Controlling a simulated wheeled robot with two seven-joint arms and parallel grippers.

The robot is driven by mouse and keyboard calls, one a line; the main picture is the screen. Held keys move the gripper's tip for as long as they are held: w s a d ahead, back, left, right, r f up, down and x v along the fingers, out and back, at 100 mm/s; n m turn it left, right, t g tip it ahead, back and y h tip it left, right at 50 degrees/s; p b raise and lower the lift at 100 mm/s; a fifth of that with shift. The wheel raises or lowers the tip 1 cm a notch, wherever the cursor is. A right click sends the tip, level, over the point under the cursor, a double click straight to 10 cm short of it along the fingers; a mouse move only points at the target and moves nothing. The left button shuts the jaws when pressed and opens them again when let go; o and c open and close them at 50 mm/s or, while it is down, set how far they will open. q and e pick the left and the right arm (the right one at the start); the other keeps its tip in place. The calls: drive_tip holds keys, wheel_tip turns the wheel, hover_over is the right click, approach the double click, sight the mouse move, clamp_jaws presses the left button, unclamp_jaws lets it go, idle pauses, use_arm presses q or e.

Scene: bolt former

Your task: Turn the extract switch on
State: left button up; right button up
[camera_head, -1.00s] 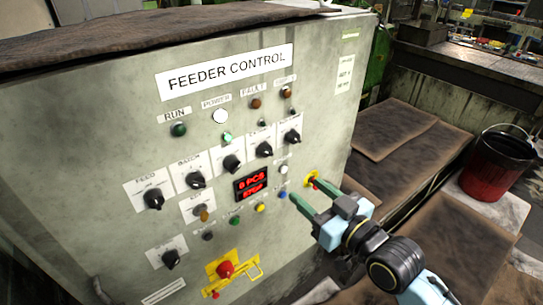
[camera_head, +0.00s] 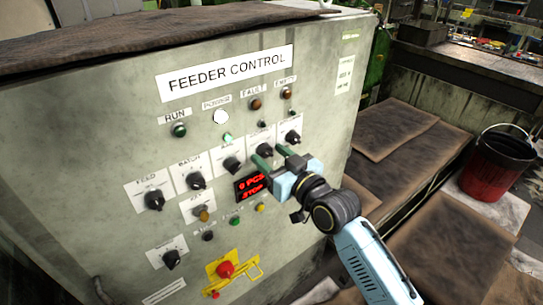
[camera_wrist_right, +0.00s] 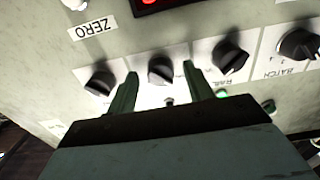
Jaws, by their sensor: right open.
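The grey feeder control panel (camera_head: 110,130) carries a slanting row of black rotary switches. My right gripper (camera_head: 269,154) is open at the panel face, by the fourth switch (camera_head: 265,149) of this row. In the right wrist view, where the labels are upside down, its fingers stand on either side of that switch (camera_wrist_right: 160,70), with a gap around the knob. The fifth switch (camera_head: 293,137) is just to the right in the head view; it also shows in the wrist view (camera_wrist_right: 100,82). The labels of these two are too blurred to read as extract. My left gripper is not in view.
The rail switch (camera_wrist_right: 230,57) is beside the right finger in the wrist view. The red display (camera_head: 250,186) is below the gripper. A red emergency button (camera_head: 225,268) on a yellow plate is lower. A red bucket (camera_head: 492,170) stands at right.

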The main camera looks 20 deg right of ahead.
drive_tip(key=shift+w+a, duration=0.1)
drive_tip(key=shift+w, duration=0.05)
drive_tip(key=shift+c, duration=0.3)
drive_tip(key=c, duration=0.9)
